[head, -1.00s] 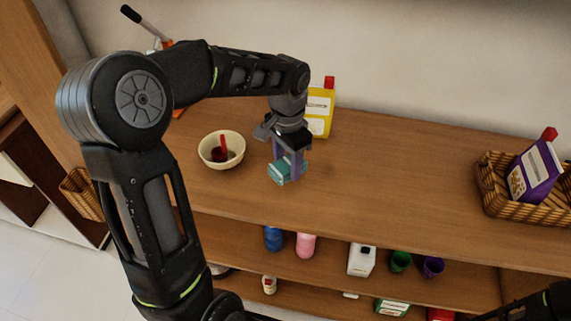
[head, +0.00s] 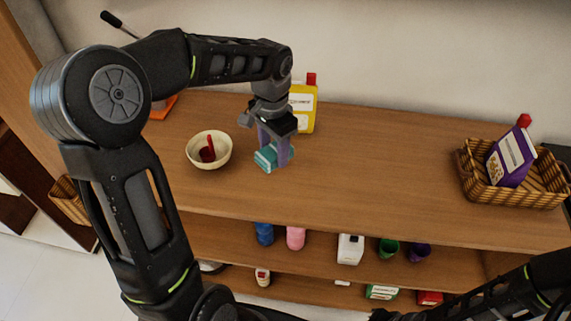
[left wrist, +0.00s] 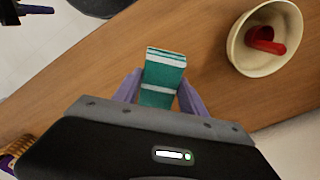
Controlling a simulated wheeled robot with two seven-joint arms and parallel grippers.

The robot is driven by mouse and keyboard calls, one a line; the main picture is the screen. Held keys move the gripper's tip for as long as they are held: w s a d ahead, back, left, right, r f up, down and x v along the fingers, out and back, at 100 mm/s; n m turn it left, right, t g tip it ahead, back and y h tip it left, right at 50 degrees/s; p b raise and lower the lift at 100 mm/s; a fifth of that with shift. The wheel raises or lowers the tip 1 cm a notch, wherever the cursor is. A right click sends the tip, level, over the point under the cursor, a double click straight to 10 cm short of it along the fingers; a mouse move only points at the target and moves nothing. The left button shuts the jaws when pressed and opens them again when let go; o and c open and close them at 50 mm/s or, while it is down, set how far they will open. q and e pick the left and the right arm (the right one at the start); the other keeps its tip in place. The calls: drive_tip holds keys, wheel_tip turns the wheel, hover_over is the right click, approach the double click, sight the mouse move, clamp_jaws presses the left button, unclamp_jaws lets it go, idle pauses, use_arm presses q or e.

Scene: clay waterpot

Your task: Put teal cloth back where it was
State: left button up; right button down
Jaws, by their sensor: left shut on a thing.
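The teal cloth (head: 268,157), folded with white stripes, is between the fingers of my left gripper (head: 273,150), over the top shelf board right of a cream bowl. It also shows in the left wrist view (left wrist: 162,75) between the purple fingers (left wrist: 160,92). The left gripper points down and is shut on the cloth. Whether the cloth touches the board I cannot tell. My right gripper is not in view; only part of my right arm shows at the lower right of the head view.
The cream bowl (head: 209,150) holds a red object (head: 207,149). A yellow bottle (head: 303,107) stands behind the gripper. A wicker basket (head: 512,196) with a purple carton (head: 510,158) is at the right. The board (head: 390,165) between is clear. Several bottles and cups stand on the shelf below.

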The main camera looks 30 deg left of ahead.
use_arm(q)
drive_tip(key=w+d+n, duration=0.1)
drive_tip(key=w+d, duration=0.1)
drive_tip(key=d, duration=0.1)
drive_tip(key=w+d+f+n, duration=0.1)
drive_tip(key=w+d, duration=0.1)
drive_tip(key=d, duration=0.1)
drive_tip(key=w+d+f+n, duration=0.1)
drive_tip(key=w+d, duration=0.1)
drive_tip(key=d, duration=0.1)
drive_tip(key=shift+w+d+n, duration=0.1)
drive_tip(key=shift+d+n, duration=0.1)
drive_tip(key=shift+n, duration=0.2)
drive_tip(key=shift+w+d+f, duration=0.1)
drive_tip(key=shift+d+f, duration=0.05)
drive_tip(key=shift+d, duration=0.1)
